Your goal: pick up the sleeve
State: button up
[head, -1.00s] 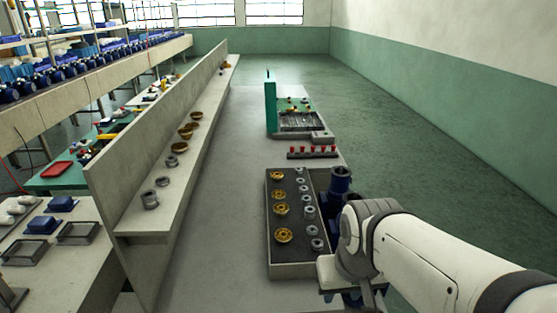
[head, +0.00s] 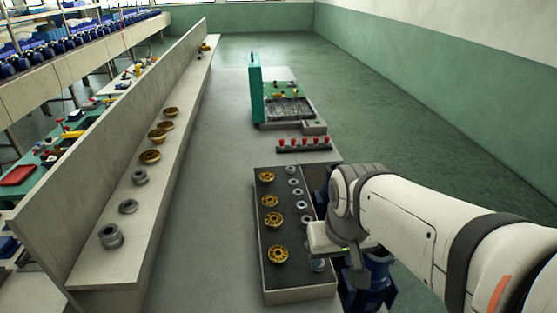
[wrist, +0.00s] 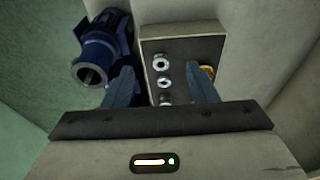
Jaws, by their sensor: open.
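Several small grey metal ring-shaped parts stand in a row along the right side of a dark-topped tray (head: 290,296); which one is the sleeve I cannot tell. One grey part (head: 303,205) shows clear of my arm, and another (head: 317,264) is partly hidden beside my gripper (head: 328,240). In the wrist view my gripper (wrist: 162,84) is open, with its two blue-grey fingers apart. Between them, beyond the palm, grey parts (wrist: 161,64) and (wrist: 164,82) line up in the tray. Nothing is held.
Brass wheels (head: 278,254) fill the tray's left side. A blue pump (wrist: 96,58) stands beside the tray, close to the left finger. Grey rings (head: 110,236) and brass bowls (head: 149,156) sit on the left shelf. A red-pegged rack (head: 304,145) and green fixture (head: 256,90) stand behind.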

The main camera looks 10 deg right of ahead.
jog(key=shift+o, duration=0.3)
jog(key=w+r+p, duration=0.2)
jog(key=w+r, duration=0.1)
jog(key=w, duration=0.5)
jog(key=shift+w+d+r+g, duration=0.2)
jog(key=shift+r+g, duration=0.05)
jog(key=shift+g, duration=0.05)
jog(key=m+g+p, duration=0.2)
jog(key=p, duration=0.6)
send_over(298, 194)
jog(key=w, duration=0.1)
notch_tip(298, 194, down, 9)
notch_tip(298, 194, down, 7)
jog(key=p, duration=0.2)
jog(key=shift+d+f+p, duration=0.1)
jog(key=shift+p, duration=0.3)
jog(key=c, duration=1.1)
